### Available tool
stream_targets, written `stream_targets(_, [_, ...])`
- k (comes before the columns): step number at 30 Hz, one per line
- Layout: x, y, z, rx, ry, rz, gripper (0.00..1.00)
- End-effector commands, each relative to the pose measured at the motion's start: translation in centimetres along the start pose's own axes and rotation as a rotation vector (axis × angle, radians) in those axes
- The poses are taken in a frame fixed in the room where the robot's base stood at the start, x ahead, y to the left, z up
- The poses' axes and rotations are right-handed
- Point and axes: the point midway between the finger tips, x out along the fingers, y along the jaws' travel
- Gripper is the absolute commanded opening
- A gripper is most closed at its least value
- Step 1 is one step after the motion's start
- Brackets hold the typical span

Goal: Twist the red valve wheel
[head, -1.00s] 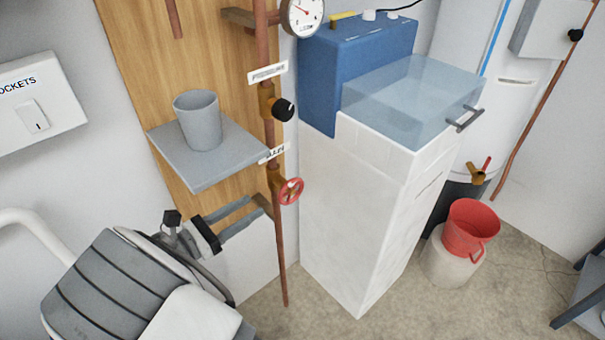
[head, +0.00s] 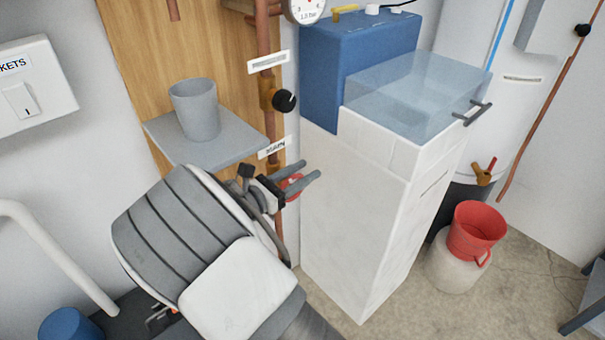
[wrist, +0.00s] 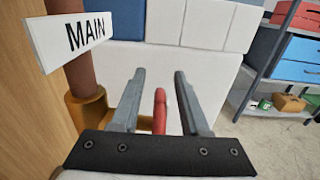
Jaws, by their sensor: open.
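The red valve wheel (head: 292,186) is on a brass valve on the copper pipe, partly hidden behind my gripper in the head view. In the wrist view the wheel (wrist: 160,112) shows edge-on as an upright red strip between my two fingers. My gripper (head: 311,171) is open, with one finger on each side of the wheel and a visible gap to each. It also shows in the wrist view (wrist: 159,76). The brass valve body (wrist: 90,115) is just left of the fingers, below a white "MAIN" label (wrist: 72,36).
A grey shelf (head: 165,140) with a grey cup (head: 195,109) is left of the pipe, close above my arm. A black-knobbed valve (head: 284,101) sits higher on the pipe. A white tiled block (head: 345,215) stands right of the fingers.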

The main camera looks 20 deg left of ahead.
Motion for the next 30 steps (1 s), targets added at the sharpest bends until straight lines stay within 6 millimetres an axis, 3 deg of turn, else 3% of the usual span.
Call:
stream_targets(5, [0.01, -0.01, 0.03, 0.000, 0.000, 0.000, 0.45])
stream_targets(13, [-0.02, 0.00, 0.02, 0.000, 0.000, 0.000, 0.00])
stream_targets(30, [-0.24, 0.01, 0.12, -0.003, -0.061, 0.001, 0.00])
